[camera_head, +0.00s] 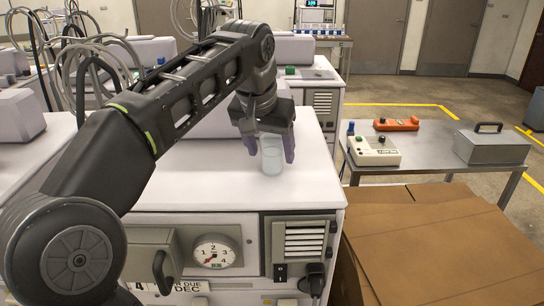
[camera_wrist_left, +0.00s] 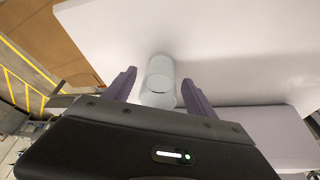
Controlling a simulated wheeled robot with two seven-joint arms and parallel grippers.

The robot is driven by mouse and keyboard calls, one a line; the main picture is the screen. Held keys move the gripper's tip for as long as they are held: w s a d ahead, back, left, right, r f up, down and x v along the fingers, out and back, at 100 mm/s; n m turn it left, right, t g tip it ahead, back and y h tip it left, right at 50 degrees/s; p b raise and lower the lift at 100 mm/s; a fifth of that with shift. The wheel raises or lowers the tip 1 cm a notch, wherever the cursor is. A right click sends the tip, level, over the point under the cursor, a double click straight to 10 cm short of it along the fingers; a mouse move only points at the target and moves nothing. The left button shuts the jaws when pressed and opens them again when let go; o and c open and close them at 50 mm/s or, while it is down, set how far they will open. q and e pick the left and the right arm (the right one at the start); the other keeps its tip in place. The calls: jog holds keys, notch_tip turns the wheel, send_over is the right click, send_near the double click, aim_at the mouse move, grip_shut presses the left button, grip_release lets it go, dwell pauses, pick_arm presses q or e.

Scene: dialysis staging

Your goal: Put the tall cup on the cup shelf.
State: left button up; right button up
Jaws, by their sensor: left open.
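The tall cup (camera_head: 271,156) is a clear, pale cylinder standing upright on the white top of the machine (camera_head: 200,185) in the head view. My left gripper (camera_head: 270,149) is lowered over it, with purple fingers to either side of the cup. In the left wrist view the cup (camera_wrist_left: 159,82) sits between the two fingertips of the open gripper (camera_wrist_left: 160,85), with a gap visible on each side. My right gripper is not in view. I cannot make out the cup shelf for certain.
A metal side table (camera_head: 420,165) at the right holds a beige control box (camera_head: 374,151), an orange device (camera_head: 396,124) and a grey metal case (camera_head: 490,145). Cardboard boxes (camera_head: 440,240) stand in front of it. The machine top around the cup is clear.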

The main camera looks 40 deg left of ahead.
pick_arm(q)
jog(key=p+v, duration=0.2)
jog(key=v, duration=0.1)
jog(key=p+v, duration=0.1)
jog(key=v, duration=0.1)
jog(key=shift+a+r+p, duration=0.1)
jog(key=shift+a+p, duration=0.1)
jog(key=shift+p, duration=0.1)
dwell(0.4)
